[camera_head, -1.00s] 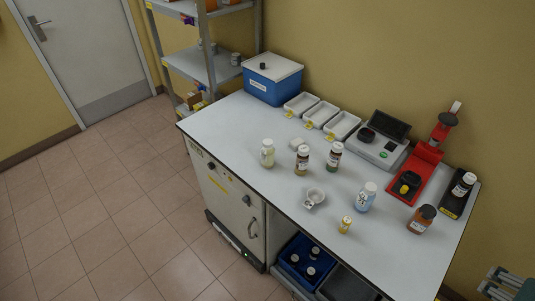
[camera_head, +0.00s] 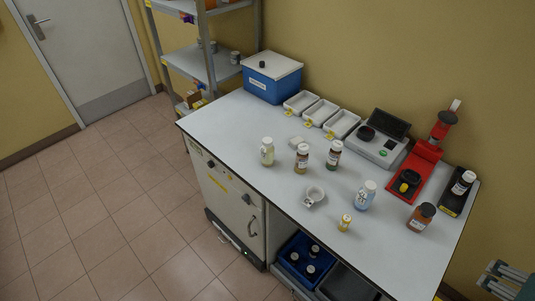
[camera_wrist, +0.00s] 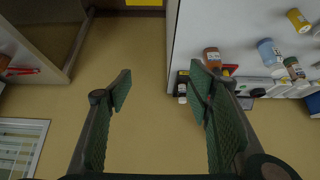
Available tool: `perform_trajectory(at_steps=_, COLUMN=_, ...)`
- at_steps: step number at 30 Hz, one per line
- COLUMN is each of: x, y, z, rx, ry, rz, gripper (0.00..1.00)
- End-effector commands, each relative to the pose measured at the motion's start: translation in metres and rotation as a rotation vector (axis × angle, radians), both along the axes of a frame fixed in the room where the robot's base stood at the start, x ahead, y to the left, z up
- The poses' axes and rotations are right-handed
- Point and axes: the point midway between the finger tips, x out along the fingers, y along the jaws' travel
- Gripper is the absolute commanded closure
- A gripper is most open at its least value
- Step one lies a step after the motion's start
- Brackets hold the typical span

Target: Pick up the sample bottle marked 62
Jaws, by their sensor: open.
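Several labelled bottles stand on the white bench (camera_head: 235,135); I cannot read which is marked 62. Another dark bottle (camera_head: 463,183) is on a black holder at the right. In the wrist view my gripper (camera_wrist: 160,86) is open and empty. The amber bottle (camera_wrist: 212,57) and blue bottle (camera_wrist: 270,56) show right of it, apart from the fingers.
A red stand (camera_head: 417,170), a grey instrument (camera_head: 380,150), white trays (camera_head: 322,113) and a blue box (camera_head: 273,80) line the bench's back. A white ring-shaped item (camera_head: 314,195) lies among the bottles. A blue crate (camera_head: 297,265) holds bottles below.

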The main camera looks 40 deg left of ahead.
Motion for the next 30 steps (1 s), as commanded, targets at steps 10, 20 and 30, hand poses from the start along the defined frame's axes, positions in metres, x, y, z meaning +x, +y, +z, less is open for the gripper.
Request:
perform_trajectory(at_steps=10, x=0.0, y=0.0, z=0.039, rx=0.0, ry=0.0, rz=0.0, gripper=0.49)
perform_trajectory(at_steps=20, x=0.017, y=0.019, z=0.056, rx=-0.013, ry=0.026, rz=0.063, gripper=0.49)
perform_trajectory(at_steps=30, x=0.051, y=0.06, z=0.085, rx=-0.04, ry=0.077, rz=0.183, gripper=0.49)
